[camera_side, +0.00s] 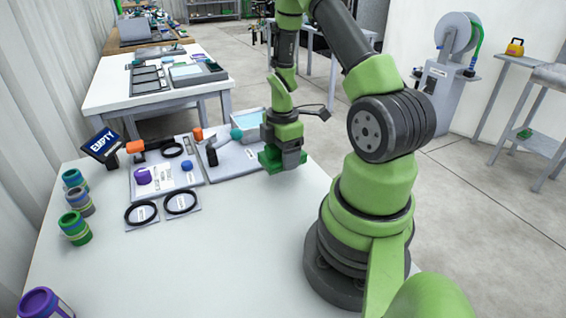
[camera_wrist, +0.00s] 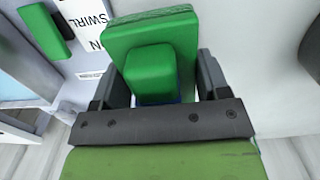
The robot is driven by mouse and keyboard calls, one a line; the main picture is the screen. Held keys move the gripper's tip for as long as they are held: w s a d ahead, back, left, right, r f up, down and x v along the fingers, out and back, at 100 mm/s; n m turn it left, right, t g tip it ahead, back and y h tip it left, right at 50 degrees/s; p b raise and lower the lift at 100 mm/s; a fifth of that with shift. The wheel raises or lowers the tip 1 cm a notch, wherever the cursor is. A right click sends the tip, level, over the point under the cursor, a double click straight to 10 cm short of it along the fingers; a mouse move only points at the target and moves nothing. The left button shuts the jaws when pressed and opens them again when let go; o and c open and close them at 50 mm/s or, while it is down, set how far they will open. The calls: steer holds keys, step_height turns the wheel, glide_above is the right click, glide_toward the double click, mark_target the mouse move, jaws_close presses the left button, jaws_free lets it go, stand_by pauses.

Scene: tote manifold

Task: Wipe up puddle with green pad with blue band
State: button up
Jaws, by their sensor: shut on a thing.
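My gripper (camera_side: 285,158) is above the right part of the white table, near its far edge. It is shut on a green pad (camera_side: 270,161). In the wrist view the pad (camera_wrist: 183,30) is a flat green slab with a green block grip on it, between the two dark fingers of my gripper (camera_wrist: 157,78). A thin sliver of blue shows low on the grip, mostly hidden by the gripper. I cannot make out a puddle in either view. A second green piece (camera_wrist: 44,30) lies at the upper left of the wrist view, beside a label reading "SWIRL".
A tray with pale blue inside (camera_side: 247,117) is behind my gripper. Orange-ended tools (camera_side: 135,147), a purple piece (camera_side: 143,176) and black rings (camera_side: 141,212) lie left of it. Several cans (camera_side: 75,228) line the left edge, by an EMPTY sign (camera_side: 104,144). The table's front middle is clear.

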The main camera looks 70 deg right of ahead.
steer(key=shift+r, duration=2.05)
